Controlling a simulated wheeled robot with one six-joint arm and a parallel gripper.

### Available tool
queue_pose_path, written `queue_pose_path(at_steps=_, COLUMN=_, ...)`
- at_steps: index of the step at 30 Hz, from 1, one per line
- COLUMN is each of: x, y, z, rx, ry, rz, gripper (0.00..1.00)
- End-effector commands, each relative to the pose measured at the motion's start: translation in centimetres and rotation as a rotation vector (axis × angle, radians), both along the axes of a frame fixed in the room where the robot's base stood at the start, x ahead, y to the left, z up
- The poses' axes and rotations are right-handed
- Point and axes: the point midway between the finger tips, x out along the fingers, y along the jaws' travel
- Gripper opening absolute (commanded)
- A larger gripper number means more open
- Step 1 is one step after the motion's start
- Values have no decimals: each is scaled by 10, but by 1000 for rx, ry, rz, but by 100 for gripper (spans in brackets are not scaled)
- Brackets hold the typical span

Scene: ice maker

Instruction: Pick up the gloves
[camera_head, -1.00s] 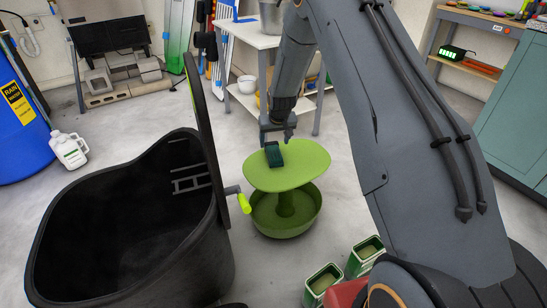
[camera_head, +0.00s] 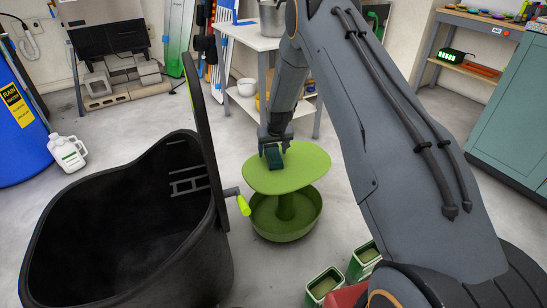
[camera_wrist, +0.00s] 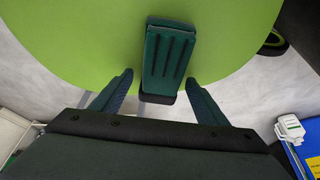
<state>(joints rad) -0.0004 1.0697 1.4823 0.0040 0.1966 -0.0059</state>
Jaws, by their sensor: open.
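A dark green ridged bundle with a black end, which I take as the gloves (camera_head: 274,160), lies on the round light green top (camera_head: 300,175) of a pedestal stand. It also shows in the wrist view (camera_wrist: 168,55), near the rim of the green top. My gripper (camera_head: 275,146) is over the bundle's near end. In the wrist view my gripper (camera_wrist: 160,80) is open, with one finger on each side of the bundle's black end and gaps between. I cannot tell exactly how high the fingers are above the top.
A black bin (camera_head: 130,225) with a raised lid and a yellow-green handle (camera_head: 243,205) stands left of the stand. A green basin (camera_head: 265,222) is under its top. Small green boxes (camera_head: 323,285) stand in front. A white shelf table (camera_head: 250,42) is behind. Floor between is clear.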

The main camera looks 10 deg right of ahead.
Motion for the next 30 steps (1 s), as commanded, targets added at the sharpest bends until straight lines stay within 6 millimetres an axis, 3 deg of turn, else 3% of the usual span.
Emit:
queue_pose_path(at_steps=17, x=0, y=0, z=-4, rx=0, ry=0, rz=0, gripper=68)
queue_pose_path(at_steps=18, x=0, y=0, z=-4, rx=0, ry=0, rz=0, gripper=66)
queue_pose_path(at_steps=26, x=0, y=0, z=-4, rx=0, ry=0, rz=0, gripper=22)
queue_pose_path(at_steps=30, x=0, y=0, z=-4, rx=0, ry=0, rz=0, gripper=22)
